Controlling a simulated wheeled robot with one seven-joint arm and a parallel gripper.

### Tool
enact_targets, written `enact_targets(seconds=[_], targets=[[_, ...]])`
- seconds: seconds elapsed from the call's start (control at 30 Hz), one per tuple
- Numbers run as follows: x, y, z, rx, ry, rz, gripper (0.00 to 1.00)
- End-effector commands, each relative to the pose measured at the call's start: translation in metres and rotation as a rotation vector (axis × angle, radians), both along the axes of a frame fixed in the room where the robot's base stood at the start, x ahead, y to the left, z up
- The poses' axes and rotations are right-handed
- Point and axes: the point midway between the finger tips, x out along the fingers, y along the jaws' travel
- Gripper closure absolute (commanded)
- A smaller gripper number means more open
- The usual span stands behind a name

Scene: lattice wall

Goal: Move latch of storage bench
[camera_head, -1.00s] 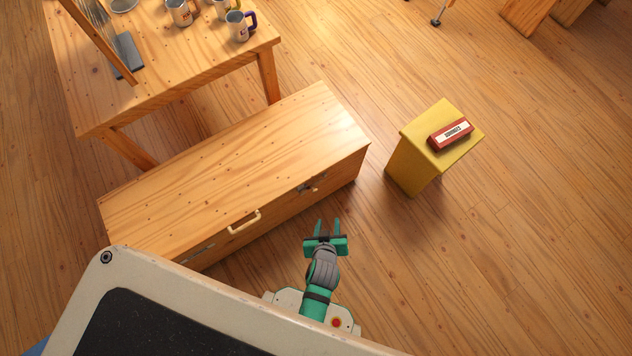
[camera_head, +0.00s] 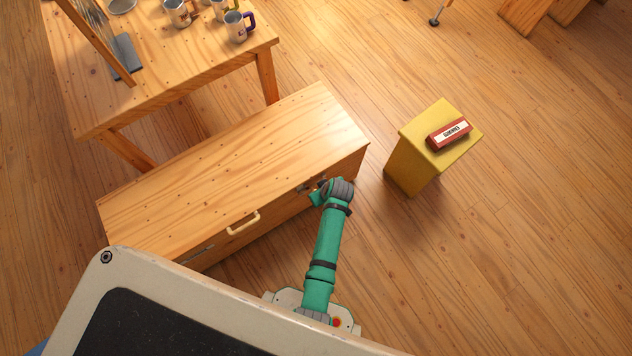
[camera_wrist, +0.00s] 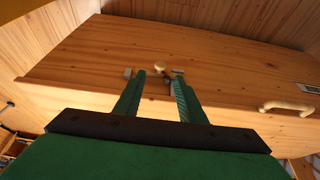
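The storage bench (camera_head: 230,165) is a long wooden chest with a flat lid; its front also fills the wrist view (camera_wrist: 235,75). The latch (camera_wrist: 161,70) has a pale round knob and a dark bar, with small metal plates at either side, on the bench front. In the wrist view my gripper (camera_wrist: 161,78) is open, its two green fingers on either side of the latch; I cannot tell whether they touch it. In the head view my gripper (camera_head: 318,194) is at the right part of the bench front, its fingers mostly hidden by my wrist.
A cream handle (camera_head: 243,223) is on the bench front left of the latch; it also shows in the wrist view (camera_wrist: 288,106). A yellow stand (camera_head: 420,155) with a red box (camera_head: 449,133) is to the right. A table (camera_head: 185,70) with mugs stands behind. Floor between bench and stand is clear.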

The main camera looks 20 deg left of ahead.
Motion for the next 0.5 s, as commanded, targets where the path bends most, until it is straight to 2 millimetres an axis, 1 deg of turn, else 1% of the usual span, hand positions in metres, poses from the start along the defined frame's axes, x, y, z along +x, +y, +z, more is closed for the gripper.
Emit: enact_targets(seconds=[0.1,0.3,0.5], targets=[[0.005,0.008,-0.019,0.0,0.001,0.003,0.63],[0.012,0.017,-0.048,0.0,0.0,0.001,0.63],[0.018,0.021,-0.066,0.0,0.0,-0.002,0.63]])
